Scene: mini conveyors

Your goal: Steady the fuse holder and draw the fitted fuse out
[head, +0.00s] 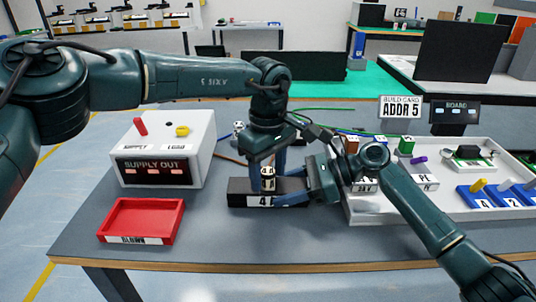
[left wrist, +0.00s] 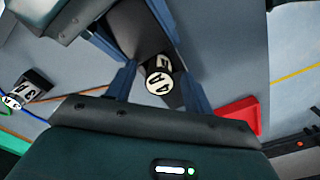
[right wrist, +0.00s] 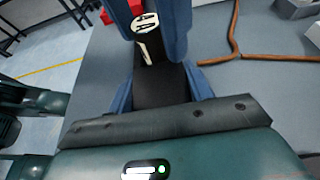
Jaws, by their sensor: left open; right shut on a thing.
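The fuse holder (head: 240,198) is a black block with a white "4" label on the grey table's front middle. The fitted fuse (head: 267,179), black and white, stands upright in it; its round "4A" top faces up in the left wrist view (left wrist: 158,82). My left gripper (head: 268,170) points down from above, open, with its blue fingers on either side of the fuse. My right gripper (head: 285,190) comes in from the right, shut on the holder. The right wrist view shows the holder (right wrist: 160,88) between its fingers. The fuse's lower end is hidden.
A red "BLOWN" tray (head: 108,233) lies at the front left, before the white supply box (head: 195,135). A white tray (head: 380,217) with coloured parts stands close on the right. A loose "3A" fuse (left wrist: 30,90) and thin cables lie behind the holder.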

